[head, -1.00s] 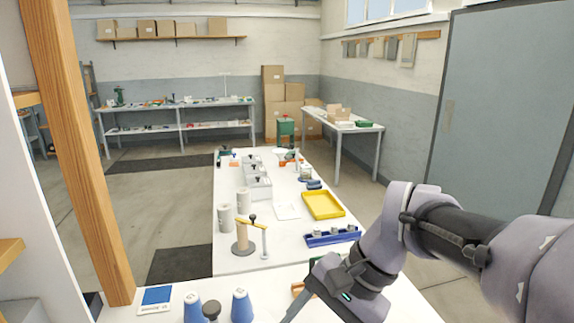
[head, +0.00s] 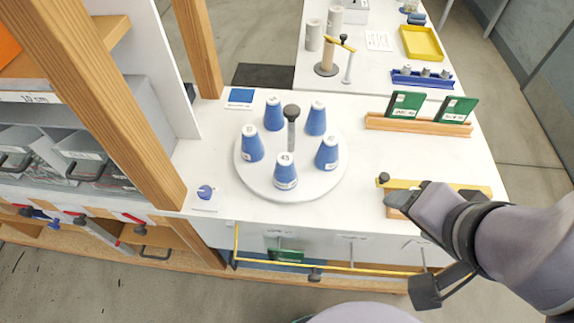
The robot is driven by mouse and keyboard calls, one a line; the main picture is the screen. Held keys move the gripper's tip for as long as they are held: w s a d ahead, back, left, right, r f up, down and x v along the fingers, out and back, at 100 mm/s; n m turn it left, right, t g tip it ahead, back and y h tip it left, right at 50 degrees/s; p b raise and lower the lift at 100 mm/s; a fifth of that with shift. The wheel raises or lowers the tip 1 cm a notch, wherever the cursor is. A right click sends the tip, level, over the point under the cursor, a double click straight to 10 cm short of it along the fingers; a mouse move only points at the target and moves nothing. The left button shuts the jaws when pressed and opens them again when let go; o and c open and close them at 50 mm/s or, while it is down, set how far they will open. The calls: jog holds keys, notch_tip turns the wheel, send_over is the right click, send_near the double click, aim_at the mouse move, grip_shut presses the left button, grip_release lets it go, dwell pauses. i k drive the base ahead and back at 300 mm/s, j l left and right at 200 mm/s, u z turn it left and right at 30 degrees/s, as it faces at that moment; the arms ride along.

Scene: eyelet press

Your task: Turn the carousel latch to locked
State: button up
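The carousel (head: 247,180) is a white round disc on the white table. My arm comes in from the right, over the table's right front, well away from the carousel and the knob.
A wooden post (head: 130,130) stands close to the left of the small knob. A yellow bar with a black knob (head: 384,178) lies near my arm. Green cards stand in a wooden rack (head: 418,124) behind. A blue square card (head: 241,96) lies at the back left.

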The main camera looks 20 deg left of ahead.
aim_at(206, 192)
jog(key=u, duration=1.95)
jog(key=i+j+z, duration=0.15)
jog(key=j+z, duration=0.15)
jog(key=j, duration=0.1)
